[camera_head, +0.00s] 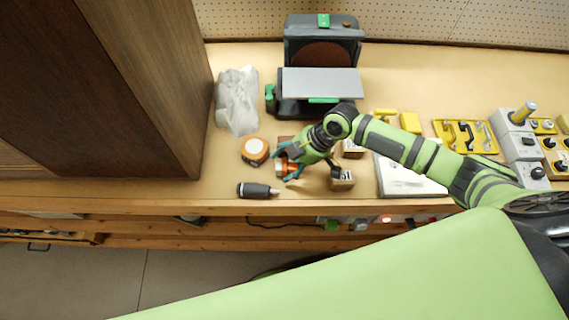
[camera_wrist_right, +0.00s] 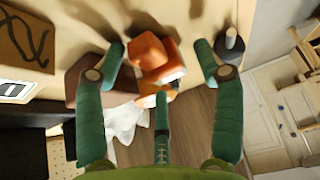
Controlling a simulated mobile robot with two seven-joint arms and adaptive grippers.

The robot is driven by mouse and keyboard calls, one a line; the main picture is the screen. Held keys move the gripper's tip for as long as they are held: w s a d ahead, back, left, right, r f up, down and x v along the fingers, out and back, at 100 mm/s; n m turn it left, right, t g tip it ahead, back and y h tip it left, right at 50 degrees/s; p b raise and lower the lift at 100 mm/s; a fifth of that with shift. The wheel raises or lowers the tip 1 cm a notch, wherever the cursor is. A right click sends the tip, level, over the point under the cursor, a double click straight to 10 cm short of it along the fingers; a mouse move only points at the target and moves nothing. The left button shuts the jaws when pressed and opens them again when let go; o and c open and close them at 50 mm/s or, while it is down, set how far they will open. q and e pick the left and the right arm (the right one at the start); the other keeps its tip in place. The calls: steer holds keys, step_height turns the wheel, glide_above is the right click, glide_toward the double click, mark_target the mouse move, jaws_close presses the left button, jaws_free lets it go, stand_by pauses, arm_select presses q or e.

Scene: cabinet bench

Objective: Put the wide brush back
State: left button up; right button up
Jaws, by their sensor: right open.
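No object shows clear bristles, so I cannot tell for sure which one is the wide brush. An orange object (camera_head: 284,168) lies on the bench near its front edge, under my right gripper (camera_head: 288,163). In the right wrist view, my right gripper (camera_wrist_right: 158,58) is open, its fingers spread on both sides of the orange object (camera_wrist_right: 156,58) with gaps. A brown block (camera_wrist_right: 88,80) lies beside it, partly hidden by a finger. My left gripper is not in view.
A black-handled tool (camera_head: 258,190) and an orange-and-white round item (camera_head: 255,151) lie to the left. Behind are a crumpled plastic bag (camera_head: 237,100) and a grey machine (camera_head: 320,82). A dark cabinet (camera_head: 110,90) bounds the left.

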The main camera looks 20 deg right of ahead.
steer(key=c, duration=1.1)
steer(key=shift+s+f, duration=0.2)
steer(key=shift+s, duration=0.05)
steer(key=shift+c, duration=0.6)
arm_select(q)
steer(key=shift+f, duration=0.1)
arm_select(e)
steer(key=shift+r, duration=0.1)
